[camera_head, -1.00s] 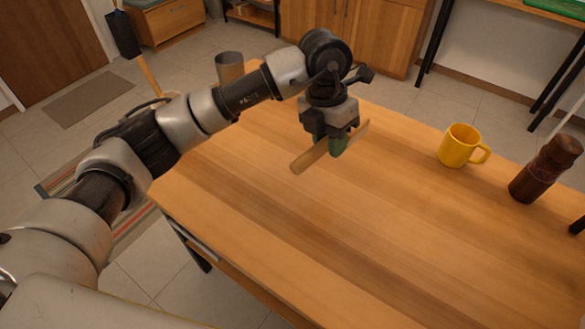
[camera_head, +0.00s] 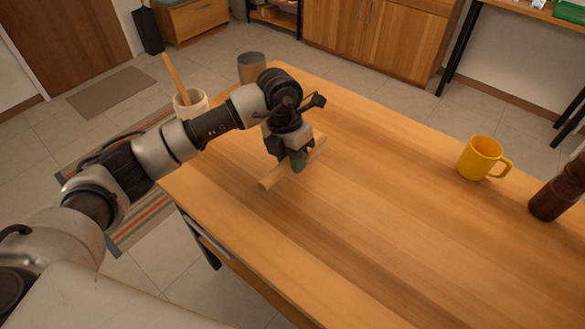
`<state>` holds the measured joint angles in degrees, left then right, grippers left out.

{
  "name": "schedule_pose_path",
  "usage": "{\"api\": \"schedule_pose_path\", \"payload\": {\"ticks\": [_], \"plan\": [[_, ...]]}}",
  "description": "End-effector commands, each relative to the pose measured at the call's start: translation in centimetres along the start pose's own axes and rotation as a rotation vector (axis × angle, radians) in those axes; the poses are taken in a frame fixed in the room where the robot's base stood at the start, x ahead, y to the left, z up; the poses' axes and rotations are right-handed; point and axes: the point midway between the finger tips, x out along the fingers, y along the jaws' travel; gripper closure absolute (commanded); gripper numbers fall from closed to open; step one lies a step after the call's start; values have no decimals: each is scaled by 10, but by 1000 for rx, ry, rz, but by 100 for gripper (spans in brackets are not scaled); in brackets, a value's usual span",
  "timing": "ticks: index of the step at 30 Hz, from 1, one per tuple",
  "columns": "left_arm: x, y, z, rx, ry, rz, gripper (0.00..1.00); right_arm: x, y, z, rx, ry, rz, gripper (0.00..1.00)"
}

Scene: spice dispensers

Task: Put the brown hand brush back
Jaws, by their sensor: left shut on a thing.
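My left gripper (camera_head: 292,158) is shut on a light-brown wooden bar, the brown hand brush (camera_head: 272,180), above or at the left part of the wooden table. The brush lies slantwise, its near end pointing to the lower left. Its bristles are hidden, and I cannot tell if it touches the table. The gripper's fingers have green tips and hide the brush's middle. My right gripper is not in view.
The wooden table (camera_head: 380,240) is mostly bare. A yellow mug (camera_head: 479,158) and a dark brown mill (camera_head: 560,192) stand at its right. A whitish pot (camera_head: 190,104) with a wooden stick (camera_head: 174,75) and a grey cup (camera_head: 251,68) stand beyond my left arm.

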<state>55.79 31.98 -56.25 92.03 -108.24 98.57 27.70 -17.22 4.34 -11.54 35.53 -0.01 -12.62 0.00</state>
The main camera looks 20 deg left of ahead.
Motion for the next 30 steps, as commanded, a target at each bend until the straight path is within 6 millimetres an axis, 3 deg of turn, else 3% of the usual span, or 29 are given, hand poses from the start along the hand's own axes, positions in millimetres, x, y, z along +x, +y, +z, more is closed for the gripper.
{"api": "schedule_pose_path", "payload": {"ticks": [6, 17, 18, 23, 30], "plan": [[31, 5, 0, -1, 5, -1, 97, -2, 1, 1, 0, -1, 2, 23], [37, 6, 0, 1, 2, 0, 97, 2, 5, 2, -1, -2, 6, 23], [38, 7, 0, 1, 2, 0, 73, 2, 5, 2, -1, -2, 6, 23], [36, 6, 0, 1, 2, 0, 49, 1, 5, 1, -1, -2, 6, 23], [36, 6, 0, 1, 2, 0, 49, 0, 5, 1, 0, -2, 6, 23]]}}
